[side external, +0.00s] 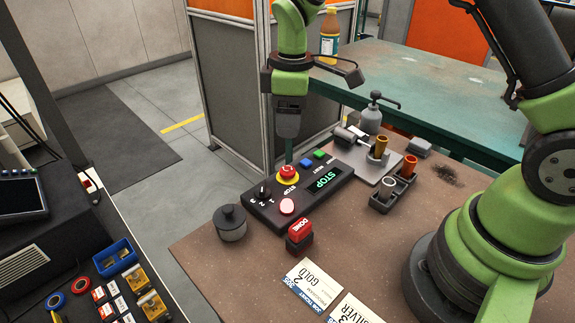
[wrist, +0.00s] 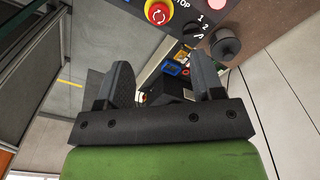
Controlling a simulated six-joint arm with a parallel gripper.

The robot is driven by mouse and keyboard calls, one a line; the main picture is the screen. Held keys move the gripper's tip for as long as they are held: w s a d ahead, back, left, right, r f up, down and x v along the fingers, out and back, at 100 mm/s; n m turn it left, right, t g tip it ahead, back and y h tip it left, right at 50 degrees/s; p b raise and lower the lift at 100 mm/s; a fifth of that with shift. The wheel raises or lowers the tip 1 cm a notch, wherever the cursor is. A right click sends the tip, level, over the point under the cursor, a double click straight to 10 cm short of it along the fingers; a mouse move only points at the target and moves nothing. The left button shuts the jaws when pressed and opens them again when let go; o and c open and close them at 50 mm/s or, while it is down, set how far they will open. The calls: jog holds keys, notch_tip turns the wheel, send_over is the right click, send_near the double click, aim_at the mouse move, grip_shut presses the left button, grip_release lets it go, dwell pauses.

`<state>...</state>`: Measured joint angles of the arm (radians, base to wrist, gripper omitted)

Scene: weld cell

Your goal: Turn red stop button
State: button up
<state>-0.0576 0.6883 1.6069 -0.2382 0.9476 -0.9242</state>
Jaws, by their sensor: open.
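The red stop button (side external: 288,171) sits on a yellow ring on the dark control box (side external: 262,211), beside a display reading STOP in green. White arrows on its red cap show in the wrist view (wrist: 158,12), at the top edge and partly cut off. My gripper (side external: 288,132) points down above and slightly behind the button, apart from it. In the wrist view my gripper (wrist: 163,80) has its two dark fingers spread, with nothing held between them.
The box also carries a black selector knob (side external: 262,192), a pink button (side external: 287,206), a blue button (side external: 306,163) and a green button (side external: 320,154). A dark lidded pot (side external: 230,224) stands left of the box, a red stamp (side external: 300,232) in front. A metal fixture (side external: 362,150) stands behind right.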

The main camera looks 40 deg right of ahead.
aim_at(287, 169)
jog(key=shift+n, duration=0.4)
jog(key=f, duration=1.2)
jog(key=shift+w, duration=0.25)
jog(key=shift+c, duration=0.2)
